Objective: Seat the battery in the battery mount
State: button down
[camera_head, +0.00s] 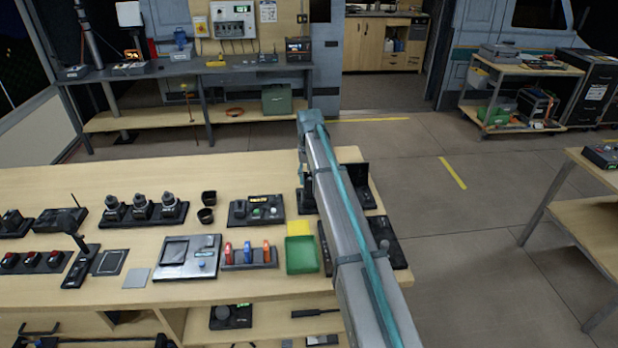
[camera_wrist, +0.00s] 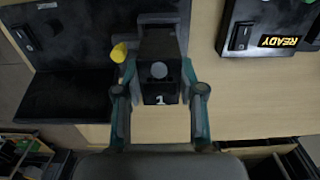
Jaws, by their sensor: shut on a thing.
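In the wrist view, my gripper (camera_wrist: 160,76) is shut on a black block (camera_wrist: 160,98) marked with a white "1" and a grey disc; I take it to be the battery. The fingers close on its two sides. A dark part lies just beyond the block, and I cannot tell whether they touch. A black L-shaped unit (camera_wrist: 72,95) with a switch is to the left; it may be the battery mount. It also shows in the head view (camera_head: 366,186), right of my arm. A yellow knob (camera_wrist: 120,52) sits beside the left finger.
A panel lit "READY" (camera_wrist: 278,41) is at the upper right of the wrist view. In the head view, a green tray (camera_head: 301,255), a yellow item (camera_head: 299,230) and an orange-levered unit (camera_head: 249,254) stand left of my arm. The bench's right edge is close by.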

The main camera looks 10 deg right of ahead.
aim_at(309, 185)
jog(key=shift+f+b, duration=0.6)
jog(key=shift+f, duration=1.3)
jog(key=c, duration=0.6)
grip_release()
notch_tip(309, 185, up, 12)
